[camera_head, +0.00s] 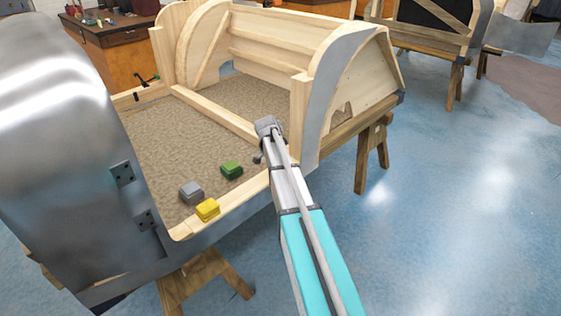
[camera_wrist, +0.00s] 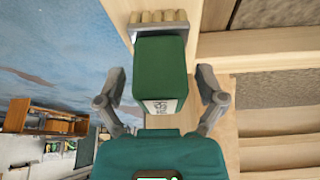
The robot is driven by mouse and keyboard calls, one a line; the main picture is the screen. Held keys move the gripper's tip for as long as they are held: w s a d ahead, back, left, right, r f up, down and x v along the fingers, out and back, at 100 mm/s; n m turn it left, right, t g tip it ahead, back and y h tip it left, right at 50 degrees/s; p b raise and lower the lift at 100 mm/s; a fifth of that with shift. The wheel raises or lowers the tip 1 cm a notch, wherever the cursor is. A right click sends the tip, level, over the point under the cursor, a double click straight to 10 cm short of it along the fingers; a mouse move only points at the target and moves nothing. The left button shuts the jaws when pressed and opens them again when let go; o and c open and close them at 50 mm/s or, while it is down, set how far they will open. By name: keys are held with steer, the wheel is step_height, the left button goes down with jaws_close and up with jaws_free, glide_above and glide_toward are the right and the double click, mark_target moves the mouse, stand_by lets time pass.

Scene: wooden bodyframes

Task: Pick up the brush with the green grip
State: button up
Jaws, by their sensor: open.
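The brush's green grip (camera_wrist: 160,66) shows in the wrist view with a grey metal band and tan bristles (camera_wrist: 158,17) at its far end. It appears to lie over a pale wooden member of the frame. My gripper (camera_wrist: 161,85) is open, with one finger on each side of the green grip and a visible gap on both sides. In the head view my gripper (camera_head: 266,128) is at the lower end of the right wooden arch; I cannot make out the brush there.
A green block (camera_head: 231,169) and a grey block (camera_head: 191,191) lie on the carpeted floor (camera_head: 175,145) of the wooden bodyframe. A yellow block (camera_head: 207,209) sits at its front rail. A curved metal panel (camera_head: 60,120) stands left, the wooden arch (camera_head: 325,95) right.

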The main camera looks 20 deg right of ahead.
jaws_close()
steer(key=shift+r, duration=0.15)
stand_by(0.4)
step_height(320, 180, up, 3)
steer(key=p, duration=0.3)
steer(key=s+r+p, duration=0.9)
steer(key=s+p, duration=0.1)
steer(key=s, duration=0.4)
steer(key=shift+a+r, duration=0.35)
